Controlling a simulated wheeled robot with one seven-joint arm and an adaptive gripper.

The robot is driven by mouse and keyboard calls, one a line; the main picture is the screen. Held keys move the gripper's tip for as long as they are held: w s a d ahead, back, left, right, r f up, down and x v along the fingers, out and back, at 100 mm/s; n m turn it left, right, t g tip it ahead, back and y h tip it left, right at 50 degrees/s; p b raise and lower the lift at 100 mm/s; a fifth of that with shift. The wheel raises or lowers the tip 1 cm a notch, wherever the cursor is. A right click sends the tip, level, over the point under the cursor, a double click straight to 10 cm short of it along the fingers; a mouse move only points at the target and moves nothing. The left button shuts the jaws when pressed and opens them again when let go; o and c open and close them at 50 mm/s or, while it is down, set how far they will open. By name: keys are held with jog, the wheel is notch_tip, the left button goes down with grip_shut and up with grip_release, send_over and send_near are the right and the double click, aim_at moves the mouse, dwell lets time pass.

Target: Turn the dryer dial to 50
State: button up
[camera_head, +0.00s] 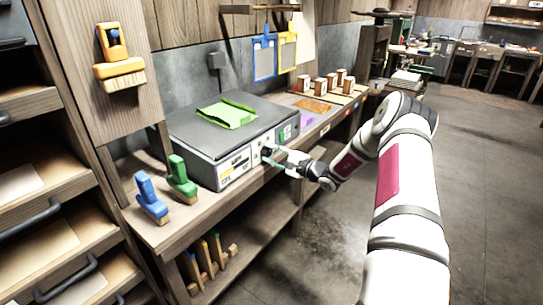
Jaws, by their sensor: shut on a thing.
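The dryer (210,141) is a grey and white box on the wooden workbench, with a green sheet (229,114) lying on its top. Its white front panel (236,171) carries dark markings and a green patch. My gripper (271,153) is at the front panel, right of its middle, and is shut on what appears to be the dial there. The fingers hide most of the dial, so its setting cannot be read.
A blue brush (151,199) and a green brush (181,179) stand left of the dryer. Small wooden blocks (322,86) stand farther along the bench. Blue and yellow frames (264,57) hang above. Floor on the right is open.

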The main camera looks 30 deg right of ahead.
jog(key=n+b, duration=0.1)
jog(key=n, duration=0.1)
jog(key=n+b, duration=0.1)
jog(key=n, duration=0.2)
jog(key=shift+f+n, duration=0.2)
jog(key=shift+n, duration=0.1)
jog(key=n+b, duration=0.3)
jog(key=n, duration=0.3)
jog(key=shift+f+b, duration=0.1)
jog(key=shift+b, duration=0.3)
jog(key=o, duration=1.1)
jog(key=shift+s+d, duration=0.25)
jog(key=shift+s, duration=0.25)
jog(key=v, duration=1.1)
jog(key=shift+a, duration=0.15)
